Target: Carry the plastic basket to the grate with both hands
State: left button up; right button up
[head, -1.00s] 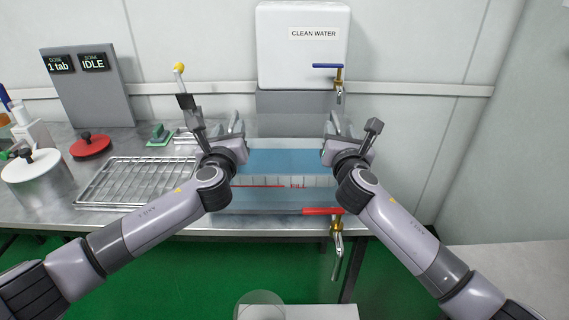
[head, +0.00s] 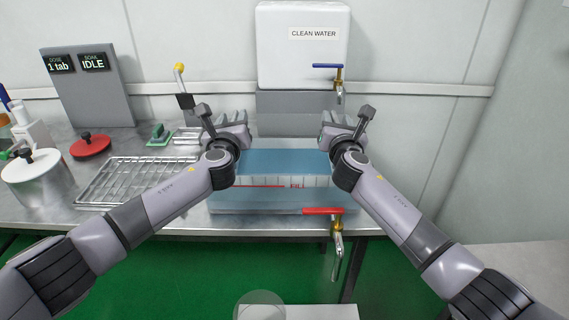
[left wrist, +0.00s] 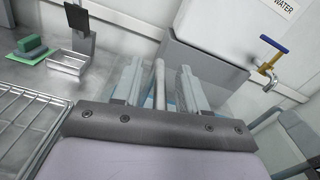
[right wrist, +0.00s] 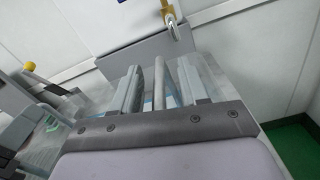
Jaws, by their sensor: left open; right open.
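A clear tank (head: 225,197) of blue liquid stands on the bench under the clean water container. A pale ribbed shape (head: 318,182) shows through its front; I cannot tell surely whether it is the plastic basket. My left gripper (head: 238,118) is open above the tank's back left, and my right gripper (head: 340,118) is open above its back right. A pale upright bar (left wrist: 160,84) shows between the left fingers, and a similar bar (right wrist: 158,84) between the right ones; whether these are basket handles is unclear. The wire grate (head: 130,180) lies empty left of the tank.
The clean water container (head: 300,60) with a blue-handled tap hangs behind. A red-handled tap (head: 335,230) sticks out in front of the tank. A lidded pot (head: 38,180), a red lid (head: 90,146) and a green block (head: 159,135) stand left. A yellow-tipped post rises behind my left gripper.

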pick_arm(q)
grip_shut()
pick_arm(e)
grip_shut()
pick_arm(q)
jog(key=shift+r, duration=0.15)
pick_arm(e)
jog(key=shift+a+r, duration=0.1)
